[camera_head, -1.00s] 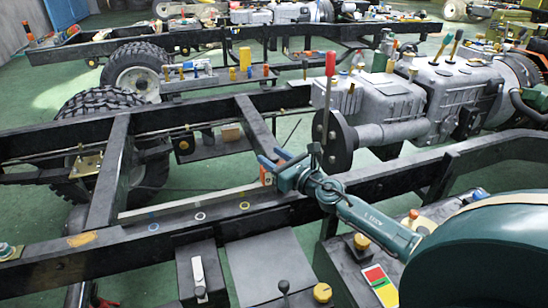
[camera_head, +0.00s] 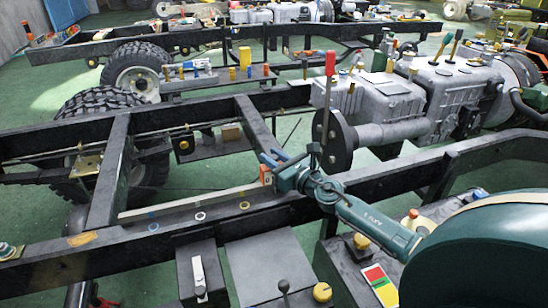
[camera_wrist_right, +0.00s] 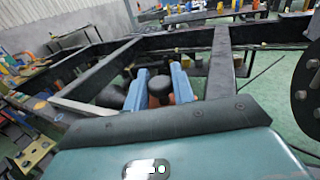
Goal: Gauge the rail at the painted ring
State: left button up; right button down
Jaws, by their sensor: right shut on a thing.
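The dark near rail (camera_head: 170,235) of the chassis frame runs across the head view. Its top bears a blue ring (camera_head: 153,227), a white ring (camera_head: 200,216) and a yellow ring (camera_head: 244,205). My right gripper (camera_head: 270,161) is above the rail, right of the yellow ring. It is shut on a small orange and white gauge (camera_head: 266,174). In the right wrist view, the blue fingers (camera_wrist_right: 160,90) flank the gauge's dark round top (camera_wrist_right: 160,84), with orange below it. Whether the gauge touches the rail is unclear. My left gripper is out of view.
A light strip (camera_head: 185,202) lies along the rail's far side. A crossmember (camera_head: 258,120) and the engine's dark flange (camera_head: 337,140) stand close to my right gripper. A box with a black knob lever (camera_head: 284,287) and yellow knob (camera_head: 322,292) stands in front.

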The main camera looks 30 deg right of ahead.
jog(key=a+p, duration=0.1)
jog(key=a, duration=0.2)
jog(key=w+a+p, duration=0.1)
jog(key=a, duration=0.1)
jog(key=w+a+p, duration=0.1)
jog(key=a, duration=0.2)
jog(key=shift+a+p, duration=0.35)
jog(key=shift+w+a, duration=0.15)
jog(key=shift+a, duration=0.1)
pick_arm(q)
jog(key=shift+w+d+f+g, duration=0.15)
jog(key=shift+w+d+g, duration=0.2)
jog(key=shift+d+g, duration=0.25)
pick_arm(e)
jog(key=c, duration=1.3)
grip_release()
jog(key=shift+o, duration=0.2)
pick_arm(q)
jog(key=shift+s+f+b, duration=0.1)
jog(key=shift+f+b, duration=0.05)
jog(key=shift+b, duration=0.35)
pick_arm(e)
jog(key=s+d, duration=0.2)
jog(key=s, duration=1.1)
